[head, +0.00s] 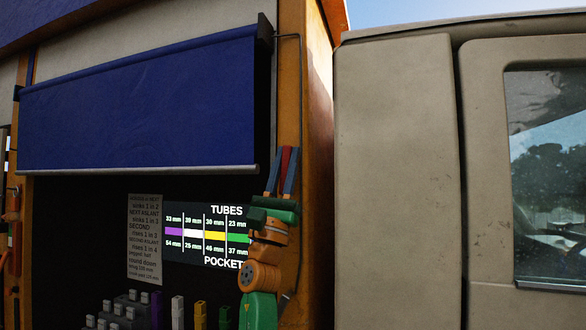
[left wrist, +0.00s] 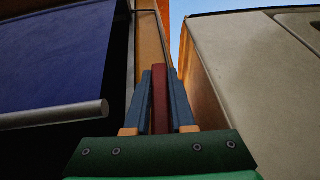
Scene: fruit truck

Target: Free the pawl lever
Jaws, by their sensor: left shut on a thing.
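The pawl lever appears to be the red upright bar (head: 285,166) beside the orange post, right of the blue awning. My left gripper (head: 283,168) points up, with its two blue fingers on either side of the red bar and shut on it. In the left wrist view the red bar (left wrist: 160,95) stands between the blue fingers (left wrist: 161,98) and reaches slightly above their tips. Its lower end and mounting are hidden by the gripper. My right gripper is not in view.
A blue awning (head: 140,100) with a grey bottom bar (head: 140,170) hangs left of the gripper. An orange post (head: 316,130) and the beige truck cab (head: 395,180) stand close on the right. A lit tubes sign (head: 190,220) and several coloured tubes (head: 178,312) are below.

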